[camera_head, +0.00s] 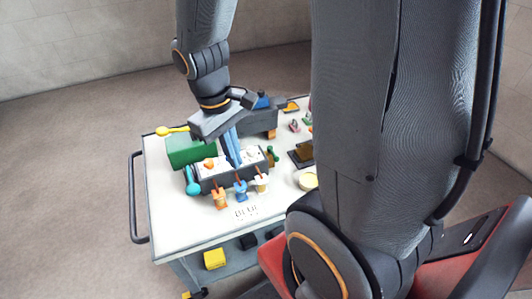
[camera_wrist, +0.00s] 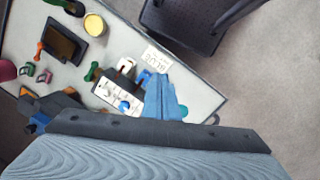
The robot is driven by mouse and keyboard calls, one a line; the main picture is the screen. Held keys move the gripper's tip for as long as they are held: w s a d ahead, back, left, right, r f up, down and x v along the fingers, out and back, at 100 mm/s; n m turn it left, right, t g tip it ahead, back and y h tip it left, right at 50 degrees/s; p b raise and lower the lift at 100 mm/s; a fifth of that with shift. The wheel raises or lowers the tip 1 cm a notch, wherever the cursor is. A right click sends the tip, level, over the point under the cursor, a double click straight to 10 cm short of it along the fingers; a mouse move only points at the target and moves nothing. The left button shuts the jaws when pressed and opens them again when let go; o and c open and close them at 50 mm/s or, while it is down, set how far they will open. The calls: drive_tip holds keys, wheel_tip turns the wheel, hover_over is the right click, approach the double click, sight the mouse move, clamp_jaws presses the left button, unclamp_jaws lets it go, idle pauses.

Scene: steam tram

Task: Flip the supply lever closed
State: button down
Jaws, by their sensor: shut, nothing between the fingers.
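A dark box (camera_head: 232,181) with a white top panel stands on the cart. I cannot tell which of these is the supply lever. My gripper (camera_head: 236,163) points down over the panel, its blue fingers shut and empty; contact is unclear. In the wrist view, the fingers (camera_wrist: 158,80) hide part of the dark box.
The white cart top (camera_head: 180,230) has a printed card reading "BLUE" (camera_head: 246,211) in front of the box. A dark tray (camera_head: 302,154) and a cream round container (camera_head: 307,180) stand to the right. A grey block (camera_head: 258,118) stands behind. Yellow block (camera_head: 214,259) on the lower shelf.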

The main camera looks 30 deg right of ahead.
drive_tip(key=w+d+f+n+h, duration=0.3)
drive_tip(key=w+f+n, duration=0.1)
drive_tip(key=w+n, duration=0.2)
drive_tip(key=w+d+f+n+h+b, duration=0.1)
drive_tip(key=w+d+f+n+h, duration=0.1)
drive_tip(key=w+n, duration=0.4)
wheel_tip(320, 180, down, 3)
drive_tip(key=shift+w+d+r+n+g+h, duration=0.2)
drive_tip(key=shift+w+d+n+g+h, duration=0.25)
drive_tip(key=shift+h, duration=0.45)
drive_tip(key=shift+w, duration=0.1)
approach(264, 160)
drive_tip(key=x, duration=0.2)
drive_tip(key=p+x, duration=0.1)
drive_tip(key=shift+s+d+f, duration=0.2)
drive_tip(key=shift+s+d, duration=0.05)
drive_tip(key=shift+s, duration=0.1)
drive_tip(key=d, duration=0.2)
drive_tip(key=d+f, duration=0.1)
drive_tip(key=shift+s+d+p, duration=0.1)
drive_tip(key=shift+s+p, duration=0.2)
drive_tip(key=shift+d+f, duration=0.1)
drive_tip(key=shift+d, duration=0.4)
drive_tip(key=shift+a+t, duration=0.1)
drive_tip(key=shift+t, duration=0.15)
